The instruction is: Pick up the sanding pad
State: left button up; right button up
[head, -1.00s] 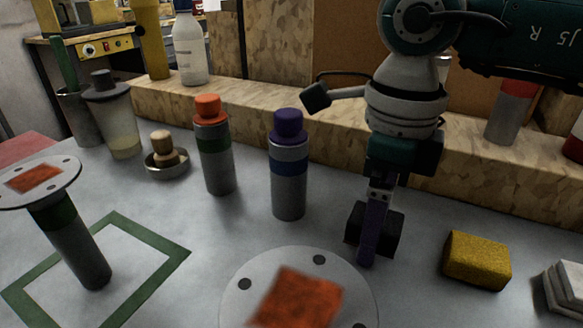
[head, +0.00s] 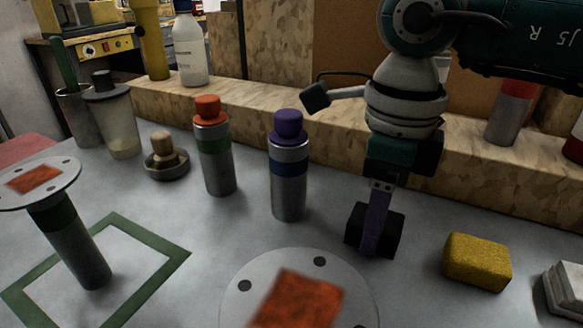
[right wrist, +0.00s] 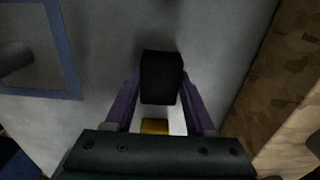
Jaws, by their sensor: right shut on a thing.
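The black sanding pad (head: 391,235) is between the purple fingers of my right gripper (head: 372,245), above or on the grey tabletop, right of the purple-capped bottle. I cannot tell its exact height over the table. In the right wrist view the pad (right wrist: 161,75) sits between the two finger tips, and the gripper (right wrist: 160,88) is shut on it. My left gripper is not in view.
A yellow sponge (head: 477,262) lies just right of the pad. An orange-capped bottle (head: 214,150) and a purple-capped bottle (head: 289,170) stand to the left. A round disc with an orange patch (head: 250,300) is in front. A wooden ledge (head: 480,180) runs behind.

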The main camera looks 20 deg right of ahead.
notch_tip(320, 180, up, 20)
jog(key=p, duration=0.2)
dwell(0.4)
jog(key=o, duration=0.8)
jog(key=c, duration=0.6)
jog(key=shift+c, duration=0.2)
